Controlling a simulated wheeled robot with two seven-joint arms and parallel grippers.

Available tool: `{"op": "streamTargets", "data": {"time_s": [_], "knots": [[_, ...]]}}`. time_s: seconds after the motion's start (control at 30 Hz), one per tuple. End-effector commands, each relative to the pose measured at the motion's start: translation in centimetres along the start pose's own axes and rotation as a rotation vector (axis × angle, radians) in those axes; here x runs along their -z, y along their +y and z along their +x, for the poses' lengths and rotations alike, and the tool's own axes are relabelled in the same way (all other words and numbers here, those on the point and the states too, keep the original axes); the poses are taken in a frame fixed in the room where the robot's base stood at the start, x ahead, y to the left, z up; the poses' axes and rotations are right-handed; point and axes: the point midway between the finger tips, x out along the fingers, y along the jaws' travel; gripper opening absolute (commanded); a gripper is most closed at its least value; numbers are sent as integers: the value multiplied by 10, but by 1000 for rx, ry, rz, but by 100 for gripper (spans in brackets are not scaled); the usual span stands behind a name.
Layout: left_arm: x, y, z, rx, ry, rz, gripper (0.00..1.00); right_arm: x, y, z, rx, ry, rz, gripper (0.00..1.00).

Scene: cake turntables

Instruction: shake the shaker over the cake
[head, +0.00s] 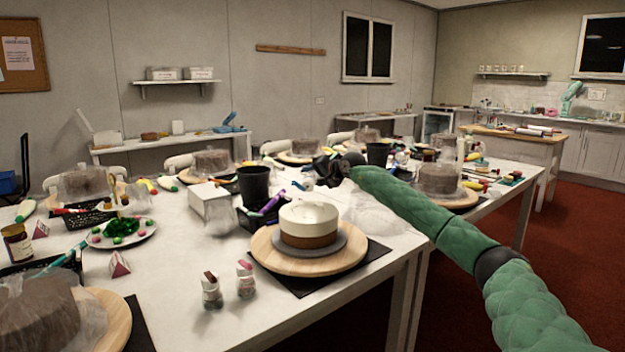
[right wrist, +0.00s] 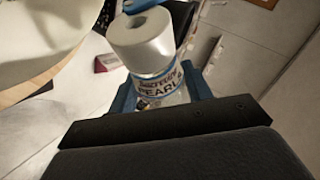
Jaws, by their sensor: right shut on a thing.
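The cake (head: 308,226), with a white top and brown lower side, stands on a grey disc on a round wooden turntable (head: 275,258). In the right wrist view the cake's pale top (right wrist: 45,30) fills the upper left. My right gripper (head: 327,170) is behind the cake, higher in the head picture. In the right wrist view its blue fingers (right wrist: 160,95) are shut on a clear shaker (right wrist: 155,72) with a white lid and a label reading "PEARL". The shaker is hard to make out in the head view. My left gripper is not in view.
Two small shakers (head: 228,286) stand left of the turntable. A black cup (head: 253,185), a white box (head: 211,207) and a dark tray with pens stand behind. A plate (head: 122,232) of sweets and a bagged cake (head: 40,318) are at left. The table's front edge is nearby.

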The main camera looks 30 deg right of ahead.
Motion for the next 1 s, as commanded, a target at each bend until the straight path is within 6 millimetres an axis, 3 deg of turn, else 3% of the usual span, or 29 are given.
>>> {"op": "streamTargets", "data": {"time_s": [0.3,0.43,1.0], "knots": [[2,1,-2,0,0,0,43,8,-1,3,0,1,1,22],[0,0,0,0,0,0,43,0,0,0,0,-1,-1,22],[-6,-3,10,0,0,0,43,0,-5,-3,28,44,-66,22]]}}
